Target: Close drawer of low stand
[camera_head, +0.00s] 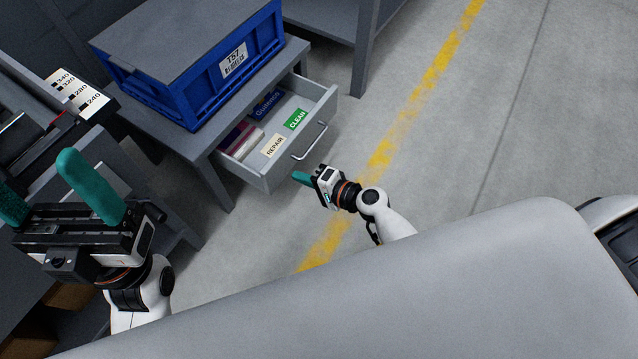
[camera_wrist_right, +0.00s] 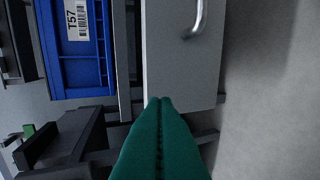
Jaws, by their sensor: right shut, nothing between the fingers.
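The low stand (camera_head: 213,180) is a grey table whose drawer (camera_head: 331,92) is pulled out. The grey drawer front carries a silver bar handle (camera_head: 310,143); the front (camera_wrist_right: 180,65) and handle (camera_wrist_right: 198,18) also show in the right wrist view. My right gripper (camera_head: 299,177) is shut and empty, its teal tips just outside the drawer front, below the handle in the picture. In the right wrist view the fingertips (camera_wrist_right: 160,103) overlap the front's lower edge; I cannot tell whether they touch. My left gripper (camera_head: 48,196) is open and empty at the left.
A blue crate (camera_head: 190,85) labelled T57 stands on the stand. The drawer holds several items, including a dark blue box (camera_head: 266,104) and a green CLEAN label (camera_head: 296,119). Another grey table (camera_head: 340,12) stands behind. The floor (camera_head: 480,130) to the right is clear.

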